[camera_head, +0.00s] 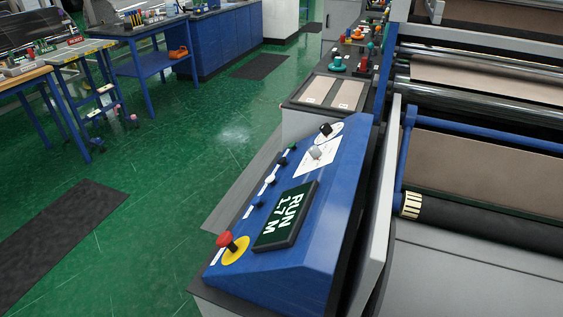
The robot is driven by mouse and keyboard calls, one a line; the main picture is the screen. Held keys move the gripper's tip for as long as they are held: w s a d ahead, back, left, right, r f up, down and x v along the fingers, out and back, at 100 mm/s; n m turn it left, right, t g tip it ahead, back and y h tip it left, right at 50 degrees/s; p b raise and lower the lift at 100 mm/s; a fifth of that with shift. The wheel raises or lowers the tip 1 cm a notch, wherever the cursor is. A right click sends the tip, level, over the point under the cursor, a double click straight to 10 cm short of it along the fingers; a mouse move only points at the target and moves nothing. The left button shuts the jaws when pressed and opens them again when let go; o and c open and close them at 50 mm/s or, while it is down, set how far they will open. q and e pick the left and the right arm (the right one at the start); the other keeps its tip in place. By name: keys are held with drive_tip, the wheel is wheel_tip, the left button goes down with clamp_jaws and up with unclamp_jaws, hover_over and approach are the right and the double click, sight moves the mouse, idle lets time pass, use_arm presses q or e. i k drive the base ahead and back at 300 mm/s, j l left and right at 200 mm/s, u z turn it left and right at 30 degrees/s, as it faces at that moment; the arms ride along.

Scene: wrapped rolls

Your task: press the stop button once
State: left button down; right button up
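A blue sloped control panel (317,235) stands in the lower middle of the head view. A red mushroom-shaped button (224,240) stands up from a yellow disc (236,251) at the panel's near left corner. A row of small knobs or buttons runs up the left edge, among them a dark one (260,203), a white one (270,179) and a green one (292,146). Their labels are too small to read, so I cannot tell which is marked stop. A dark display (286,215) reads "RUN 1.7 M". Neither gripper is in view.
A machine with rollers (480,215) and brown web stands right of the panel. A grey lever (316,152) and a black knob (326,129) sit at the panel's far end. Blue-legged benches (150,65) stand at left. Green floor (150,190) left of the panel is open.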

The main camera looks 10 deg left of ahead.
sight(282, 161)
drive_tip(key=u, duration=1.4)
drive_tip(key=j+u, duration=0.2)
drive_tip(key=i+j+u, duration=0.45)
drive_tip(key=i+j, duration=1)
drive_tip(key=i+z, duration=0.75)
drive_tip(key=i+j+z, duration=0.25)
drive_tip(key=z, duration=0.15)
drive_tip(key=i+l+z, duration=0.15)
drive_tip(key=z, duration=0.35)
drive_tip(key=i+z, duration=0.3)
drive_tip(key=z, duration=0.15)
drive_tip(key=i+z, duration=0.25)
drive_tip(key=z, duration=0.25)
drive_tip(key=i+j+z, duration=0.1)
drive_tip(key=i+z, duration=0.15)
drive_tip(key=z, duration=0.25)
drive_tip(key=i+j+z, duration=0.15)
drive_tip(key=z, duration=0.3)
drive_tip(key=i+z, duration=0.75)
drive_tip(key=k+l, duration=0.05)
drive_tip(key=k, duration=0.05)
